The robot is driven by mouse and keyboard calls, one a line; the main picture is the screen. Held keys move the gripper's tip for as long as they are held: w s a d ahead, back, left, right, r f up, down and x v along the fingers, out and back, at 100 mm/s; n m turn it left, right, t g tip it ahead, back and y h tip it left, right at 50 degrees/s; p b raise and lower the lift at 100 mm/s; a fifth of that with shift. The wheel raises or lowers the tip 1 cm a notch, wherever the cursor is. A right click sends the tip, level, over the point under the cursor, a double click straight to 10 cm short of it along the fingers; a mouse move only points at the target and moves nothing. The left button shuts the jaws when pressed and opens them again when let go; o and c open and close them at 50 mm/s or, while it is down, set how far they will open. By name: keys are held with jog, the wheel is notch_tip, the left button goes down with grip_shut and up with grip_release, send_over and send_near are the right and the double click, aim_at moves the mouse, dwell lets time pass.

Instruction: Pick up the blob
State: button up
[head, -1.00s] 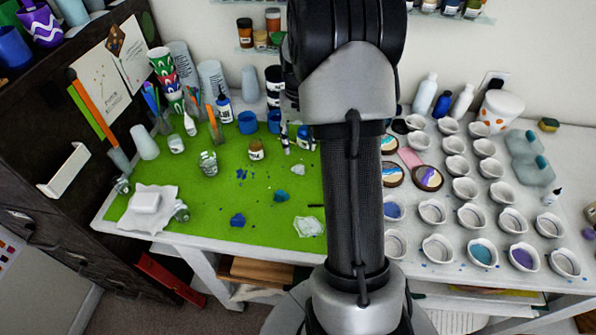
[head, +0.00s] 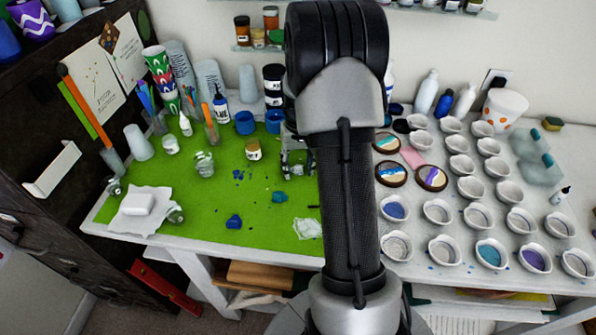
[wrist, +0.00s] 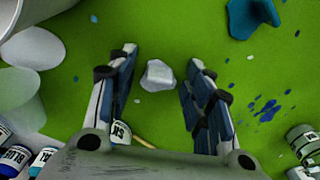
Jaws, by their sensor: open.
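A small pale grey-white blob (wrist: 158,75) lies on the green mat (wrist: 130,18) in the wrist view. My gripper (wrist: 160,78) is open, with nothing held. A teal-blue blob (head: 279,197) lies nearer the front; a blue blob also shows at the wrist view's upper right (wrist: 250,17). A dark blue blob (head: 234,221) lies further left.
A lidded jar (head: 253,150) stands left of my gripper, with blue cups (head: 245,123) behind. Crumpled clear film (head: 307,228) lies at the mat's front edge. Several small white cups (head: 438,211) fill the right side.

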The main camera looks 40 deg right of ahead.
jog(key=shift+r, duration=0.1)
jog(key=shift+c, duration=0.2)
jog(key=c, duration=0.8)
jog(key=shift+o, duration=0.2)
notch_tip(320, 180, up, 25)
jog(key=w+d+p, duration=0.1)
jog(key=p, duration=1.1)
jog(key=shift+w, duration=0.35)
